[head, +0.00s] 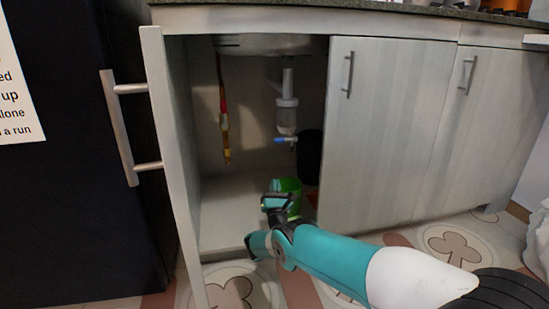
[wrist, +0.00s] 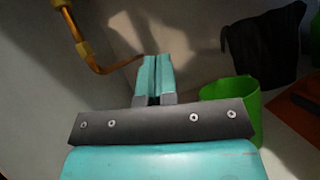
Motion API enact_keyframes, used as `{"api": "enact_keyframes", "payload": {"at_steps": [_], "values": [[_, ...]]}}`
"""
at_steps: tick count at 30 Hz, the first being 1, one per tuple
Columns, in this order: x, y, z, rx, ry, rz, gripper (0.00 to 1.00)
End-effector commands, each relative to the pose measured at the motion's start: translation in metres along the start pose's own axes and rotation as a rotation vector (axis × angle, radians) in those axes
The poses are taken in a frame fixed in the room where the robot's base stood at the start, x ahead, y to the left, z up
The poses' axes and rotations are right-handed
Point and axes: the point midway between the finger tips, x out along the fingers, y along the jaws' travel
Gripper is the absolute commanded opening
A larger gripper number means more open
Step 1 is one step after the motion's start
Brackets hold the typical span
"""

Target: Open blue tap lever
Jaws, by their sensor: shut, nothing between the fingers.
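The blue tap lever (head: 284,139) is small and sits below a whitish cylindrical container (head: 287,117) under the sink, inside the open cabinet, in the head view. It lies roughly level, pointing left. I do not see the lever in the wrist view. My gripper (head: 274,187) is in front of the cabinet opening, below the lever and apart from it. In the wrist view my gripper (wrist: 154,60) has its two teal fingers together, with nothing between them.
A green bucket (head: 291,186) stands on the cabinet floor behind my gripper; it also shows in the wrist view (wrist: 243,92). A dark bin (head: 310,157) stands behind it. A copper pipe (wrist: 78,40) is at left. The open cabinet door (head: 172,150) and closed door (head: 375,130) flank the opening.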

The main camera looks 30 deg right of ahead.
Motion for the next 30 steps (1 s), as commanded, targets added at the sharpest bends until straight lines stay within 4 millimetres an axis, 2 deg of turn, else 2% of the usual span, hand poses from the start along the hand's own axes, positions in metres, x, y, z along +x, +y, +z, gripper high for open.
{"api": "enact_keyframes", "payload": {"at_steps": [2, 5, 19, 24, 30], "values": [[-0.001, -0.001, -0.002, -0.025, -0.009, 0.010, 0.00], [0.009, -0.001, -0.002, -0.029, -0.013, 0.012, 0.00], [0.096, -0.002, -0.003, -0.022, -0.012, 0.010, 0.00], [0.113, 0.000, 0.017, -0.025, -0.009, 0.010, 0.00], [0.122, 0.001, 0.027, -0.025, -0.008, 0.010, 0.00]]}}
